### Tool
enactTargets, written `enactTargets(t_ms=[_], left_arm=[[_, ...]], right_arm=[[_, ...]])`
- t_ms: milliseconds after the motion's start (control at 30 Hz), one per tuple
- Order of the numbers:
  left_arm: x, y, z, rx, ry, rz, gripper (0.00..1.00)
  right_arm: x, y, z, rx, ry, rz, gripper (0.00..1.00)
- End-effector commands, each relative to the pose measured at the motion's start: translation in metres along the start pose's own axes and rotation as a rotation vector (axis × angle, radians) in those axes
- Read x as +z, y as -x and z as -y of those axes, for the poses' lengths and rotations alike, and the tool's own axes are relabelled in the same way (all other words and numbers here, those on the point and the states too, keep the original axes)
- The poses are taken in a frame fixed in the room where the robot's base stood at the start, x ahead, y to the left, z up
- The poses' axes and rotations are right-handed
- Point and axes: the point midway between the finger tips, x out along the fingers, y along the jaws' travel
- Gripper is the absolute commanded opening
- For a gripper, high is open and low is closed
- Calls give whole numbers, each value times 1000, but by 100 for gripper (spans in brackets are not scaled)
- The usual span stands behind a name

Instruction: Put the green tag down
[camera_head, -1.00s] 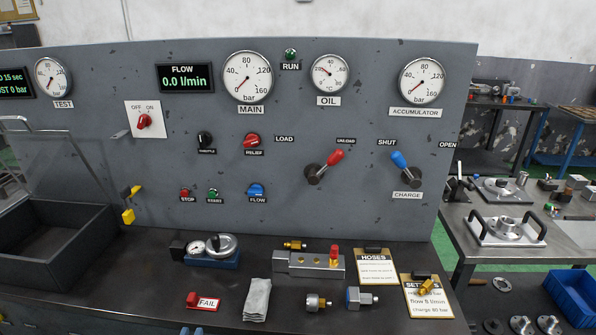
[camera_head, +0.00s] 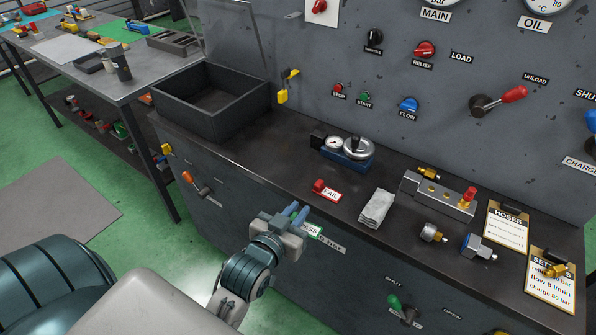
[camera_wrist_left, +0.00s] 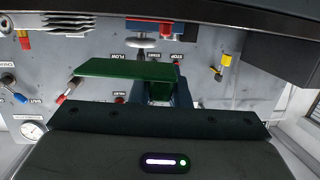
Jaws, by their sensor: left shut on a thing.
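My left gripper (camera_head: 296,213) is shut on the green tag (camera_head: 313,232), whose white face reads PASS and is partly covered by the gripper. The gripper is in front of the bench's front edge, left of the middle of the head view. In the left wrist view the tag (camera_wrist_left: 125,70) is a flat green plate, sticking out to the left from between the fingers (camera_wrist_left: 160,92). The red FAIL tag (camera_head: 327,190) lies on the bench top just beyond the gripper. My right gripper is not in view.
A grey cloth (camera_head: 377,207) lies right of the FAIL tag. A blue gauge fixture (camera_head: 346,152) stands behind it. A dark open bin (camera_head: 213,119) is at the bench's left end. A valve block (camera_head: 438,194), fittings and clipboards fill the right. Bench top between bin and FAIL tag is clear.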

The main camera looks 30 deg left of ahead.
Motion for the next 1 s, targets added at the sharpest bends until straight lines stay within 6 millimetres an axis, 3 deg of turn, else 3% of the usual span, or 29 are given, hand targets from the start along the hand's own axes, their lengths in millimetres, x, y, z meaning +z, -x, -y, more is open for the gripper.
enactTargets(t_ms=[200, 367, 833, 1000], left_arm=[[-5, -5, 40, -47, -3, -6, 0], [-11, -7, 58, -71, 5, -22, 0], [-14, -9, 64, -81, 14, -30, 0], [-20, -32, 73, -81, 12, -32, 0]], right_arm=[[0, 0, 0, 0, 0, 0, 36], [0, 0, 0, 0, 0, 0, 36], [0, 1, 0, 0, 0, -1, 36], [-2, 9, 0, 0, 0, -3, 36]])
